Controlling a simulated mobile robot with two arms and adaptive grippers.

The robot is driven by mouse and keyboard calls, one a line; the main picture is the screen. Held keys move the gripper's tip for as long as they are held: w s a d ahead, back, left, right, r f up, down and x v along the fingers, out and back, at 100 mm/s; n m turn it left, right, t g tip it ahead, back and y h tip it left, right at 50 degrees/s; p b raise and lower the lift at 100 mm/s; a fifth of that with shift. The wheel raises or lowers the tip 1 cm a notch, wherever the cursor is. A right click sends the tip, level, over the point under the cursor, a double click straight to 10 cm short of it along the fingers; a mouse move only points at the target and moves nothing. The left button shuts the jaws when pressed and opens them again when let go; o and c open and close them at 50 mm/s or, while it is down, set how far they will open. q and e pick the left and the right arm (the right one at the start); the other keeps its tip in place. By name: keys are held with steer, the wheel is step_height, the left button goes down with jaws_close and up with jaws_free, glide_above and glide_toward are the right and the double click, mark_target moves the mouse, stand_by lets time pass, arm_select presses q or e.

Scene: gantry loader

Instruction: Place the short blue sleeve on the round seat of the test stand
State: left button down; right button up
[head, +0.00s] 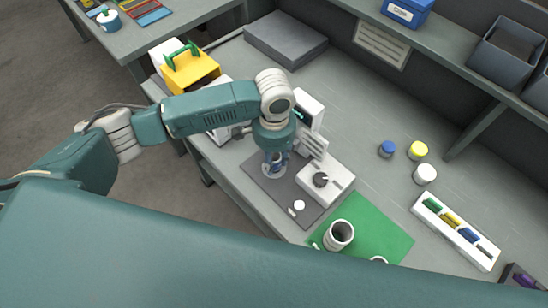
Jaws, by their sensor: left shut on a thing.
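My left gripper (275,171) points down over the dark grey base plate (265,192). A white box with a dark round part on top (320,180) stands at the right on this plate, and a white upright unit (310,108) rises behind. These look like parts of the test stand. The round seat is not clearly visible; whether the sleeve touches anything below cannot be told. My right gripper is not in view.
A green mat (375,228) with a white cup-like ring (339,235) lies at front right. Blue (387,149), yellow (418,150) and white (425,174) round pieces stand farther right, near a white tray (483,258). A yellow box (190,72) stands left.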

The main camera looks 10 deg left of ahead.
arm_select(q)
steer(key=shift+f, duration=0.1)
steer(key=c, duration=1.3)
jaws_free()
steer(key=shift+o, duration=0.2)
step_height(320, 180, up, 12)
steer(key=b, duration=0.2)
steer(key=shift+b, duration=0.35)
steer(key=shift+s, duration=0.15)
